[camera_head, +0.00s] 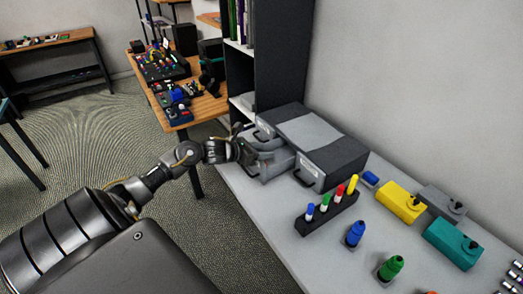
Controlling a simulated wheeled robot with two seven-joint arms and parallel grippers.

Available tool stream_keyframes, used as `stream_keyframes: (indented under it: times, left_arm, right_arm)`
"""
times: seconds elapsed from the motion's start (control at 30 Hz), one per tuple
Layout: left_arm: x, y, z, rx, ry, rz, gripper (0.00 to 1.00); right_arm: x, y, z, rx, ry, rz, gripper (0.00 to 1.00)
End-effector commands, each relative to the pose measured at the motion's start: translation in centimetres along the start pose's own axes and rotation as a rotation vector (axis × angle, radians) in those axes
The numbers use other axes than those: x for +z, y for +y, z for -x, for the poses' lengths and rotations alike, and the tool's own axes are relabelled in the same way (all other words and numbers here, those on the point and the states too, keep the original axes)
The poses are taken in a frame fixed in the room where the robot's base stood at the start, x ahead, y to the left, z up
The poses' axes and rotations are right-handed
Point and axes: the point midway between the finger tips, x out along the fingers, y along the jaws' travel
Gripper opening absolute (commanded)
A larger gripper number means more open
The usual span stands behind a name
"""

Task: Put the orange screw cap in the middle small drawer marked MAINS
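A grey and black drawer unit (325,140) stands on the light table against the wall. Its middle small drawer (272,166) appears pulled out; its label is too small to read, and its inside is mostly hidden. A drawer to its right (308,174) is closed. My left gripper (247,152) is at the front of the pulled-out drawer, by its handle area. The fingers are too small and dark to tell whether they are open or shut. My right gripper is not in view.
A black rack (325,212) holds several coloured markers. Blue (355,234) and green (391,267) bottle-like items, and yellow (401,202), grey (442,202) and teal (453,243) boxes stand to the right. A dark shelf (285,55) rises behind the unit.

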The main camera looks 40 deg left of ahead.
Motion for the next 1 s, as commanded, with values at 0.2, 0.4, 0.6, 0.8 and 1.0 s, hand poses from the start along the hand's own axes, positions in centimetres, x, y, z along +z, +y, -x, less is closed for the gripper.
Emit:
stream_keyframes:
  times: [0.2, 0.4, 0.6, 0.8, 1.0]
  left_arm:
    - [-0.3, -0.3, 0.1, -0.007, 0.014, 0.003, 0.49]
    - [0.1, -0.1, 1.7, -0.004, 0.015, -0.003, 0.49]
    - [0.3, -0.2, 6.2, -0.005, 0.012, -0.004, 0.49]
    - [0.6, -0.2, 9.5, -0.005, 0.010, -0.002, 0.49]
    - [0.7, -0.1, 11.6, -0.002, 0.007, 0.001, 0.49]
  right_arm:
    - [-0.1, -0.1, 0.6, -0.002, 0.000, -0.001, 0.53]
    - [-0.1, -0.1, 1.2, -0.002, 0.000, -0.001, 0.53]
    - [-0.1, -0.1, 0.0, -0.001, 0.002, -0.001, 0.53]
    - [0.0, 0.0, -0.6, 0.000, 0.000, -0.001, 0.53]
    - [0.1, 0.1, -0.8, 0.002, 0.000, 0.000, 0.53]
